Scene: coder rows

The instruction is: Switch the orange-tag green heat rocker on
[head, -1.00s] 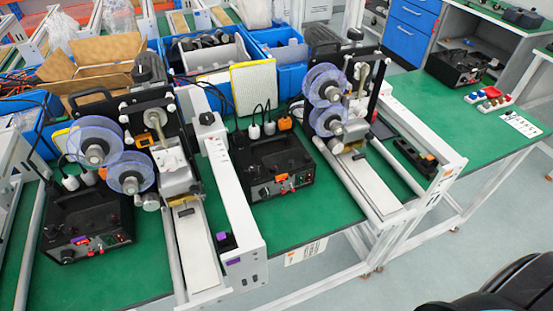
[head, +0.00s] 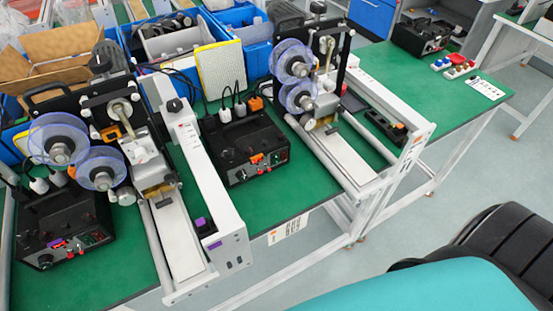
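The black control box with an orange tag (head: 246,148) stands on the green bench in the middle of the head view, between two coder machines. The orange tag (head: 257,159) is on its front panel. Small red and green controls (head: 279,156) sit to the right of the tag; they are too small to tell whether the green rocker is on. A similar black box with a purple tag (head: 64,225) stands at the lower left. Neither of my grippers is in view.
Coder machines with purple reels (head: 295,80) and long white rails flank the orange-tag box. A white upright panel (head: 205,175) stands close on its left. Green bench (head: 265,200) is bare in front of it. A teal and black shape (head: 430,290) fills the lower right.

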